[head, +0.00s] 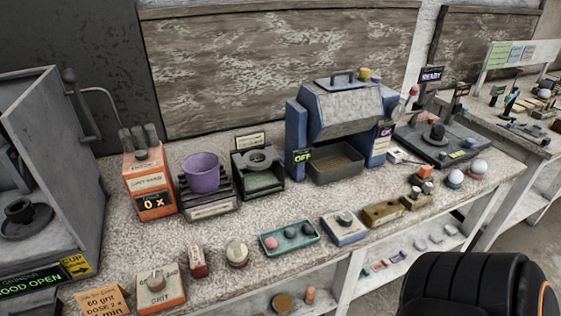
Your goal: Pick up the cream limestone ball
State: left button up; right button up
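A cream, rounded object (237,251) sits near the front edge of the bench, left of the teal tray, and looks like the cream ball on a low brownish base. Two pale, whitish balls also stand at the bench's right end, one (478,167) farther right and one (455,177) on a greenish base. From this view I cannot tell for certain which one is limestone. Neither of my grippers shows in the head view.
The teal tray (266,252) holds a pinkish ball and two dark ones. A purple bowl (202,172), an orange dispenser (149,178) and a blue machine (340,113) stand behind. An open grey cabinet (62,150) bounds the left.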

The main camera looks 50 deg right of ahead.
aim_at(237, 251)
jog(key=z, duration=1.1)
jog(key=u, duration=1.25)
jog(key=z, duration=1.25)
jog(key=l+u, duration=0.25)
jog(key=l, duration=0.9)
